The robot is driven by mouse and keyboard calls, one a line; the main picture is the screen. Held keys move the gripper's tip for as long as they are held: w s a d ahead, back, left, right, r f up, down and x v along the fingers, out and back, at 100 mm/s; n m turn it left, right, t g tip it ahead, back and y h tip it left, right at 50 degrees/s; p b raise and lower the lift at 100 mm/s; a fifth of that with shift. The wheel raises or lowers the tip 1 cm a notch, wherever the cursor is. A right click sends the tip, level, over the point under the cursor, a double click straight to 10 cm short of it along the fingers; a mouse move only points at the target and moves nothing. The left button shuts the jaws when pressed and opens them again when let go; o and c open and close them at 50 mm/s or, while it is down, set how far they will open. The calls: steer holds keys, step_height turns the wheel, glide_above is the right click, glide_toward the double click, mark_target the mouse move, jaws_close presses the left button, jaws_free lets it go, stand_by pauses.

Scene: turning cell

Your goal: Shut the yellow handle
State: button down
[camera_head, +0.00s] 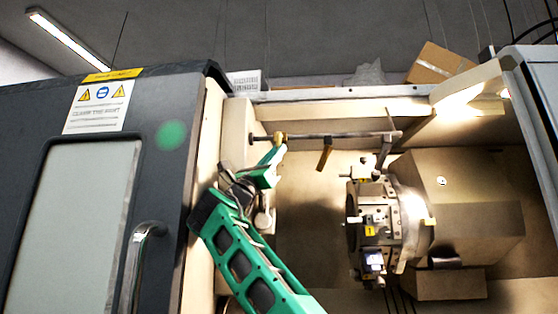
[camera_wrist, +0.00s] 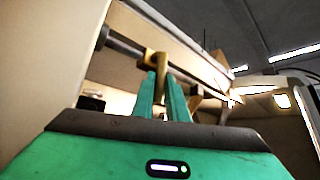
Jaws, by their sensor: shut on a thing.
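A horizontal pipe (camera_head: 345,134) runs across the back of the open machine and carries two yellowish handles. The left yellow handle (camera_head: 279,138) is at the tip of my gripper (camera_head: 273,157), and most of it is hidden by the fingers. In the wrist view the yellow handle (camera_wrist: 155,63) sits at the pipe, with its lower part between the two green fingers of my gripper (camera_wrist: 164,85). The fingers are shut on it. The other, darker yellow handle (camera_head: 325,157) hangs down at a slant from the pipe, to the right and apart from my gripper.
A tool turret (camera_head: 378,225) stands in the machine to the right. The dark machine door (camera_head: 180,90) with a metal grip (camera_head: 135,260) is on the left, close to my arm. A cardboard box (camera_head: 437,63) lies behind the back wall. The space between pipe and turret is partly free.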

steer(key=shift+w+a+f, duration=0.1)
steer(key=shift+w+a, duration=0.05)
steer(key=shift+a, duration=0.05)
stand_by(0.3)
steer(key=c, duration=1.7)
jaws_free()
steer(key=shift+w+f, duration=0.1)
steer(key=shift+w, duration=0.05)
steer(key=shift+c, duration=0.2)
steer(key=shift+s+d+n, duration=0.25)
steer(key=shift+n, duration=0.05)
steer(key=shift+n+t+y, duration=0.3)
steer(key=shift+t+y, duration=0.1)
steer(key=shift+t, duration=0.2)
steer(key=shift+s+d+n+t+y, duration=0.1)
steer(key=shift+d+n+t+y, duration=0.1)
steer(key=shift+n+t+y, duration=0.15)
